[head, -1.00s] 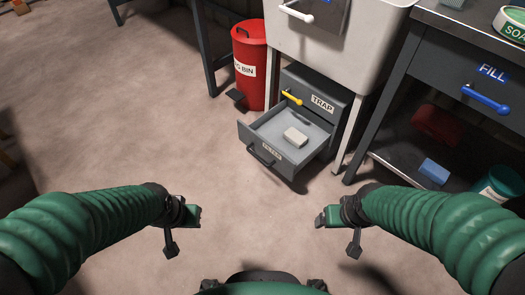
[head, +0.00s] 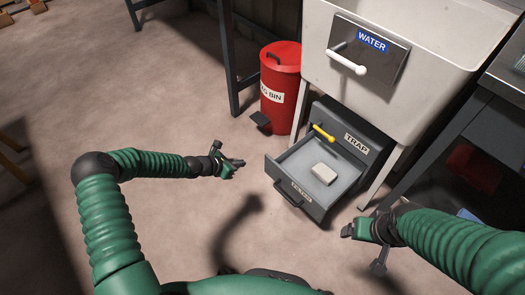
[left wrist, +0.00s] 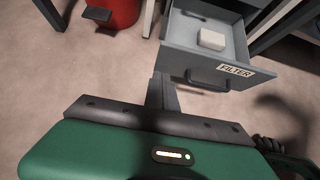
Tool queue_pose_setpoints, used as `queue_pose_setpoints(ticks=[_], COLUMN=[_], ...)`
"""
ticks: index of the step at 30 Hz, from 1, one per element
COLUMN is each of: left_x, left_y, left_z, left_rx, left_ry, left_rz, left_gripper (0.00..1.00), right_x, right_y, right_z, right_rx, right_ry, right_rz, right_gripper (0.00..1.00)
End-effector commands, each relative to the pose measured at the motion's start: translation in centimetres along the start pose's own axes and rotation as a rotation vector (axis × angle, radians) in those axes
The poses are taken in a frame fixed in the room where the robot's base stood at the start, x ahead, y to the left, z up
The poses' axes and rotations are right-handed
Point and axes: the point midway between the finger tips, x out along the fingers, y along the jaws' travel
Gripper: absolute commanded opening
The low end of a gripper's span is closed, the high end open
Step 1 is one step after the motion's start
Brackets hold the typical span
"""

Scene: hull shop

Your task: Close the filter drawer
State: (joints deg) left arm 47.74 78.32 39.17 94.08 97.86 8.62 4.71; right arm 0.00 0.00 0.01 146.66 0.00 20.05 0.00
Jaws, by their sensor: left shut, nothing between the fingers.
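The grey filter drawer (head: 274,173) is pulled out of the low cabinet under the sink, with a pale block (head: 323,174) lying inside. Its front carries a dark handle (head: 287,196) and a label, readable as FILTER in the left wrist view (left wrist: 234,69). My left gripper (head: 240,163) is shut and empty, in front of the drawer and to its left, apart from it. In the left wrist view its fingers (left wrist: 163,92) point toward the drawer front (left wrist: 190,62). My right gripper (head: 348,230) is below and right of the drawer; its finger gap is unclear.
Above the drawer is a TRAP front (head: 355,144) with a yellow handle (head: 323,133). A red bin (head: 281,100) with a pedal stands to the left. The white sink (head: 430,75) has a WATER panel (head: 372,45). A dark bench stands at right.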

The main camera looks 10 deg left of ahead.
Motion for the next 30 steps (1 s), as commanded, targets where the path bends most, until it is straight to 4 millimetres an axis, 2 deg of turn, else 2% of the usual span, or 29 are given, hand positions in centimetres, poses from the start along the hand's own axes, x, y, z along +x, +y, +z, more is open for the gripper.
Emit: queue_pose_setpoints(ticks=[9, 14, 15, 18, 22, 30], left_x=[6.7, 10.1, 10.7, 11.8, 12.5, 12.6], left_y=[-0.3, -0.3, -0.3, -0.4, -0.3, -0.3], left_z=[-0.8, -0.8, -0.3, 1.1, 2.0, 2.4], left_rx=[0.008, 0.011, 0.013, 0.015, 0.01, 0.005], left_ry=[0.001, 0.001, 0.0, -0.001, 0.0, 0.0], left_rz=[-0.006, -0.006, -0.006, -0.005, -0.005, -0.006], left_gripper=[0.0, 0.0, 0.0, 0.0, 0.0, 0.0], right_x=[3.6, 5.4, 5.7, 6.4, 6.8, 6.7], right_y=[0.0, 0.0, 0.0, 0.0, 0.0, 0.0], right_z=[0.9, 1.3, 1.4, 1.5, 1.6, 1.6], right_rx=[0.0, 0.0, 0.0, 0.0, 0.0, 0.0], right_ry=[-0.001, -0.001, -0.001, -0.001, 0.0, 0.0], right_rz=[0.0, 0.0, 0.0, 0.0, 0.0, 0.0], right_gripper=[0.83, 0.83, 0.83, 0.83, 0.83, 0.83])
